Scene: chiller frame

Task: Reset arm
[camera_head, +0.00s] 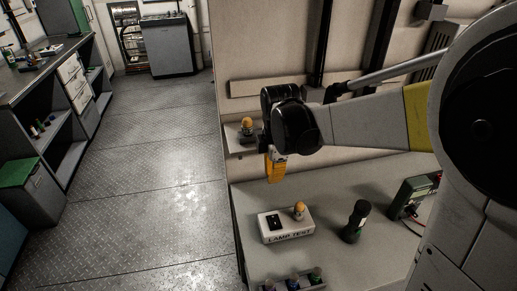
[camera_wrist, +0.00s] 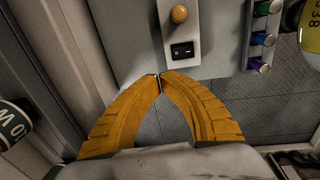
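My gripper (camera_head: 273,181) hangs pointing down from my outstretched arm in the head view, above the back left part of the grey bench (camera_head: 335,185). In the wrist view its two orange fingers curve inward and their tips (camera_wrist: 160,79) meet, with nothing between them. The white lamp test box (camera_head: 286,236) stands on the bench, in front of the gripper and apart from it. It carries an orange bulb (camera_head: 299,209) and a black switch. The box also shows past the fingertips in the wrist view (camera_wrist: 181,33).
A second orange bulb (camera_head: 247,123) sits on a small wall shelf beside my wrist. A holder with coloured cylinders (camera_head: 295,284) lies at the front. Open floor (camera_head: 150,160) extends left.

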